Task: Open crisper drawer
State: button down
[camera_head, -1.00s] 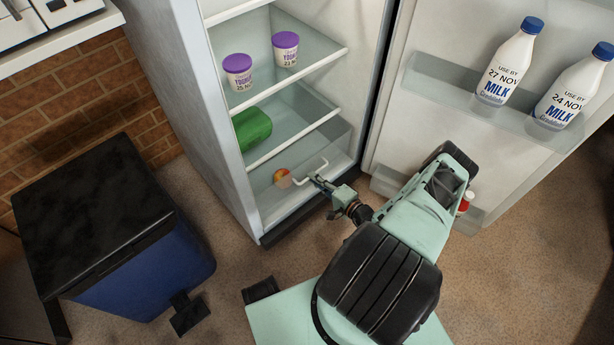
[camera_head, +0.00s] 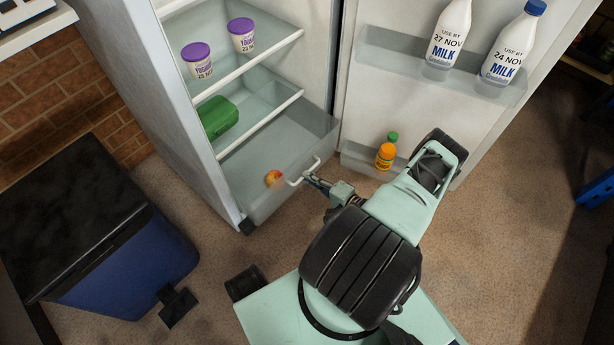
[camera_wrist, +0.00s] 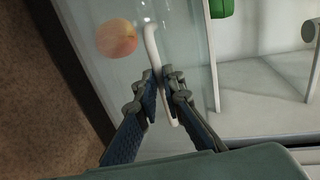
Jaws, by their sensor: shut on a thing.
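The clear crisper drawer (camera_head: 258,205) is at the bottom of the open fridge and stands out past the fridge's front edge. A red and yellow apple (camera_head: 273,178) lies in it. Its white bar handle (camera_head: 302,176) is on the drawer front. My gripper (camera_head: 308,177) is shut on the handle. In the wrist view the two fingers (camera_wrist: 160,78) close on either side of the white handle (camera_wrist: 152,45), and the apple (camera_wrist: 117,38) shows through the clear front at the upper left.
The fridge door (camera_head: 345,100) stands open at the right with two milk bottles (camera_head: 449,38) and an orange bottle (camera_head: 386,152). Yogurt tubs (camera_head: 198,62) and a green box (camera_head: 217,117) sit on shelves. A blue bin (camera_head: 125,270) stands at the left.

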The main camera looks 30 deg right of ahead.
jog(key=shift+d, duration=0.2)
jog(key=c, duration=2)
grip_release()
jog(key=shift+a, duration=0.1)
jog(key=shift+c, duration=0.2)
notch_tip(320, 180, up, 10)
